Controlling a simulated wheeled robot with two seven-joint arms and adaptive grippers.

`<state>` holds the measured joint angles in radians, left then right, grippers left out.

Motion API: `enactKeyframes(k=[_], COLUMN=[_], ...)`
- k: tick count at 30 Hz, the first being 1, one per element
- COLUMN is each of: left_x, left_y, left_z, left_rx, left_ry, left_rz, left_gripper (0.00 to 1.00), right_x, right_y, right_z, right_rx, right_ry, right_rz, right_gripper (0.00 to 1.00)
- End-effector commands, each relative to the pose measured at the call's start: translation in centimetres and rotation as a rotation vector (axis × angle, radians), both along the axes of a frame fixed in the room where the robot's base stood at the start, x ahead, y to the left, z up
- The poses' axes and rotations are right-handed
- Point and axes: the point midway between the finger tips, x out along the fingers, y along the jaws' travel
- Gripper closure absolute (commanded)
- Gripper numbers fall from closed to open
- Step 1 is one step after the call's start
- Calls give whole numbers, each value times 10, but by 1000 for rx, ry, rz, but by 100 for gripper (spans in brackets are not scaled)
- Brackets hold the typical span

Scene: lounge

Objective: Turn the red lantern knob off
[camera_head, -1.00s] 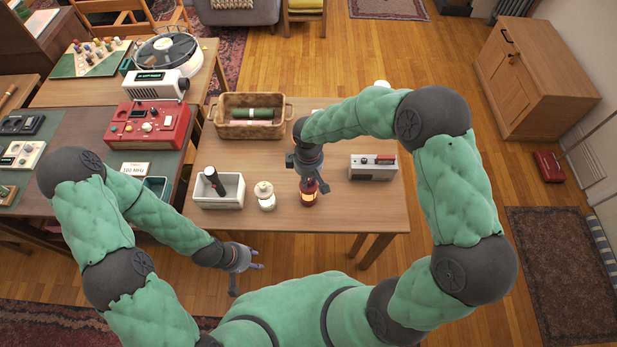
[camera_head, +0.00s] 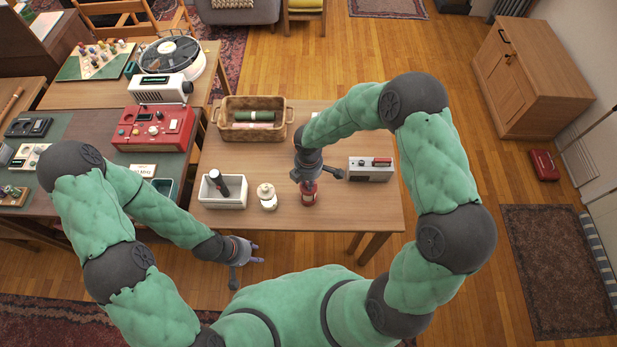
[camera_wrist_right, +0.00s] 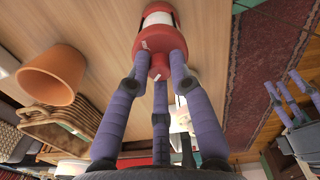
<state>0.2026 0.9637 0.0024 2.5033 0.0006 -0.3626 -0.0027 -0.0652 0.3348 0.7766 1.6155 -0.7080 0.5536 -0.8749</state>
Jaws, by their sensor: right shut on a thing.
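The red lantern (camera_head: 309,198) stands upright near the front edge of the small wooden table, with its top hidden under my right gripper (camera_head: 311,183). In the right wrist view the lantern's red body (camera_wrist_right: 153,42) and pale glass (camera_wrist_right: 158,18) show, and the glass has no orange glow. My right gripper (camera_wrist_right: 158,75) has its three fingers closed around the red knob (camera_wrist_right: 157,66) at the lantern's end. My left gripper (camera_head: 248,254) is empty, its fingers spread, in front of the table; it also shows in the right wrist view (camera_wrist_right: 290,98).
A cream lantern (camera_head: 267,197) stands just left of the red one. A white bin (camera_head: 222,203) with a dark cylinder, a wicker basket (camera_head: 227,129) and a grey radio (camera_head: 370,176) share the table. A crowded desk lies left.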

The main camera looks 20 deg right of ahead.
Motion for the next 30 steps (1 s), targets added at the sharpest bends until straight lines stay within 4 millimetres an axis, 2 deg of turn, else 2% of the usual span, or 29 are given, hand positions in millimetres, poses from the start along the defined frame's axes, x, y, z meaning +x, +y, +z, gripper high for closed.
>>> enactKeyframes(k=[12,29,30], left_x=[0,0,0], left_y=[0,0,0], left_z=[15,16,16], left_rx=[0,0,0], left_ry=[0,0,0], left_rz=[0,0,0], left_gripper=[60,60,60], right_x=[0,0,0], right_y=[0,0,0], right_z=[0,0,0], right_rx=[0,0,0], right_ry=[0,-1,-1], right_rz=[194,222,222], right_gripper=[100,100,69])
